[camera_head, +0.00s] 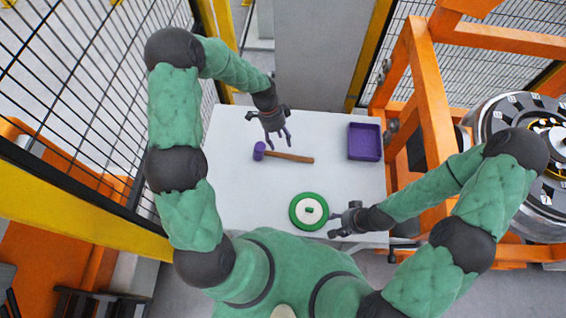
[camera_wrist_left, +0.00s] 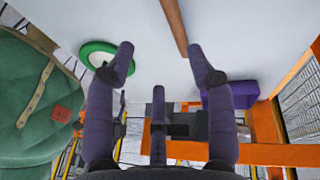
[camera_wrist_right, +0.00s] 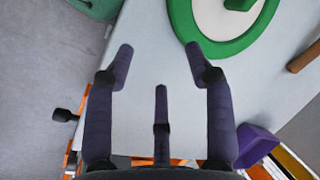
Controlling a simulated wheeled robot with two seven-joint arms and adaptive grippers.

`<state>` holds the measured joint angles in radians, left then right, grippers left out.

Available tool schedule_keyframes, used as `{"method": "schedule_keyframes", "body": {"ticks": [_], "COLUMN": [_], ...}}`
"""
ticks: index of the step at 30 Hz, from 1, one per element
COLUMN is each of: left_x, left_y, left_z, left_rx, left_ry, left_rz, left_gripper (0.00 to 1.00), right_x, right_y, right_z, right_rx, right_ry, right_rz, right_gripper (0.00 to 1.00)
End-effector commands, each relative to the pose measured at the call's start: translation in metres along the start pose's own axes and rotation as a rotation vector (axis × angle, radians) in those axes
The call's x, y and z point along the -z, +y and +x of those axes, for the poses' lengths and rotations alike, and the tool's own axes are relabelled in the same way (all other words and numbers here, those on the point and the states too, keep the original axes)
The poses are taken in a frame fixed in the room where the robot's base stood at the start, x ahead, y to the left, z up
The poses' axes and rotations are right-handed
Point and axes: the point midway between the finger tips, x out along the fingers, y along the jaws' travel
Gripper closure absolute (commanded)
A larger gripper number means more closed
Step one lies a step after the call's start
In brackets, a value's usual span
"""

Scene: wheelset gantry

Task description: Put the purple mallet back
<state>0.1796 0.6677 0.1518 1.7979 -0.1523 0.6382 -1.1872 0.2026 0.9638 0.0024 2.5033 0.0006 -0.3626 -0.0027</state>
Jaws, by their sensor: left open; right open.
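The purple mallet has a purple head (camera_head: 259,151) and a brown wooden handle (camera_head: 290,157); it lies on the white table with the handle pointing right. Its handle also shows in the left wrist view (camera_wrist_left: 175,24). A purple square tray (camera_head: 364,142) sits at the table's right side and looks empty. My left gripper (camera_head: 278,139) is open and empty, just above the mallet near the head end. My right gripper (camera_head: 334,226) is open and empty at the table's front right, beside a green ring-shaped disc.
The green disc (camera_head: 294,222) with a white middle lies on the table's front part. An orange frame (camera_head: 435,115) and a large metal wheel stand to the right. A black mesh fence (camera_head: 60,70) is at the left. The table's left front is clear.

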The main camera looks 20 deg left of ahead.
Motion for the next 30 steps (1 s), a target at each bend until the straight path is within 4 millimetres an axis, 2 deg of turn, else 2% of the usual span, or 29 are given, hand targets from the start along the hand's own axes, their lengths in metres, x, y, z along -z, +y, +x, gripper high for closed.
{"method": "schedule_keyframes", "body": {"ticks": [1,6,9,12,15,19,30], "left_x": [0.000,0.001,-0.003,-0.009,-0.015,-0.019,-0.021], "left_y": [0.016,0.072,0.109,0.141,0.165,0.181,0.184], "left_z": [0.023,0.089,0.117,0.133,0.141,0.145,0.145], "left_rx": [-0.010,-0.003,-0.001,0.002,0.007,0.013,0.016], "left_ry": [0.013,0.079,0.112,0.139,0.159,0.174,0.181], "left_rz": [-0.087,-0.510,-0.771,-1.000,-1.170,-1.297,-1.336], "left_gripper": [0.45,0.45,0.45,0.45,0.45,0.45,0.45], "right_x": [0.000,0.000,0.000,0.000,0.000,0.000,0.000], "right_y": [0.000,0.000,0.000,0.000,0.000,0.000,0.000], "right_z": [0.000,0.000,0.000,0.000,0.000,0.000,0.000], "right_rx": [0.000,0.000,0.000,0.000,0.000,0.000,0.000], "right_ry": [0.000,0.000,0.000,0.000,0.000,0.000,0.000], "right_rz": [0.000,0.000,0.000,0.000,0.000,0.000,0.000], "right_gripper": [0.46,0.46,0.46,0.46,0.46,0.46,0.46]}}
